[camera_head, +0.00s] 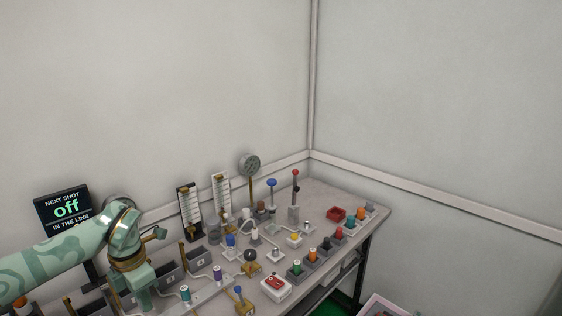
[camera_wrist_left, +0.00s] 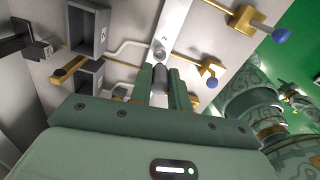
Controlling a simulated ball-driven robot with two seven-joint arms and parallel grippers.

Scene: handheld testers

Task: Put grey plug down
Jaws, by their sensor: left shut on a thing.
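My left gripper (camera_head: 146,301) is low at the left of the bench in the head view, pointing down, with its fingertips hard to make out there. In the left wrist view its two green fingers (camera_wrist_left: 160,87) are shut on the grey plug (camera_wrist_left: 160,76), a short dark cylinder. The plug's far end is over or against a pale metal strip (camera_wrist_left: 172,22) with a small round grey fitting; I cannot tell whether it touches. The plug cannot be made out in the head view. My right gripper is not in view.
Brass levers with blue knobs (camera_wrist_left: 212,82) stand close to the right of the fingers, and grey open boxes (camera_wrist_left: 88,30) to the left. The bench (camera_head: 372,212) holds several coloured knobs, gauges and a red-and-white box (camera_head: 275,287).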

